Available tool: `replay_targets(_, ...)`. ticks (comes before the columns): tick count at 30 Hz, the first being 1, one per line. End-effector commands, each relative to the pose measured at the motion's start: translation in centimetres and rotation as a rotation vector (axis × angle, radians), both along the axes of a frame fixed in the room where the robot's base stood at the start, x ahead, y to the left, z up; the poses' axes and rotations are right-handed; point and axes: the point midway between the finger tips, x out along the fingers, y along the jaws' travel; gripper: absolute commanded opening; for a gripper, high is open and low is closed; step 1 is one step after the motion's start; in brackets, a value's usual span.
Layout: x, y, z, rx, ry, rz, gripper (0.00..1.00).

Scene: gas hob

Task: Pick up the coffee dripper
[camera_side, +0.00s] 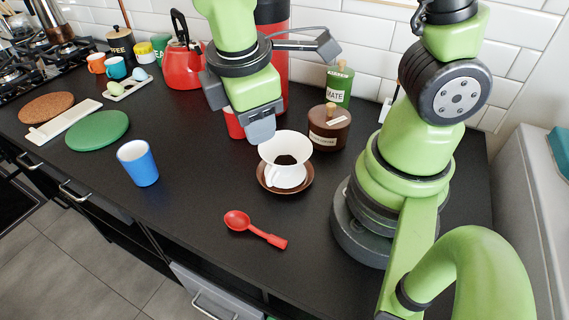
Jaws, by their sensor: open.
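The white coffee dripper (285,148) stands upright on or in a white cup (287,178), with dark coffee grounds inside it. The cup is on a brown saucer (310,184) on the dark worktop. My gripper (260,132) is open and empty, pointing down just behind and left of the dripper, close to its rim. I cannot tell from this view whether a finger touches the rim. Part of the gripper's far side is hidden behind its near finger.
A red spoon (254,229) lies in front of the saucer, and a blue cup (138,163) stands to the left. A brown canister (328,128) and a green canister (339,85) stand close behind right. A red kettle (182,65) is at the back. The worktop between blue cup and saucer is clear.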

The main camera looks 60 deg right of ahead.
Motion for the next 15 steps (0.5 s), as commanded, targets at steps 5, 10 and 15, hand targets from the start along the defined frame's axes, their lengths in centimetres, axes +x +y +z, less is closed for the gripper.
replay_targets(5,-0.2,1.2,-4.5,-0.128,0.151,0.318,0.43)
replay_targets(10,-0.4,1.5,-6.4,-0.175,0.212,0.452,0.43)
replay_targets(15,-0.6,0.7,-8.5,-0.183,0.225,0.468,0.43)
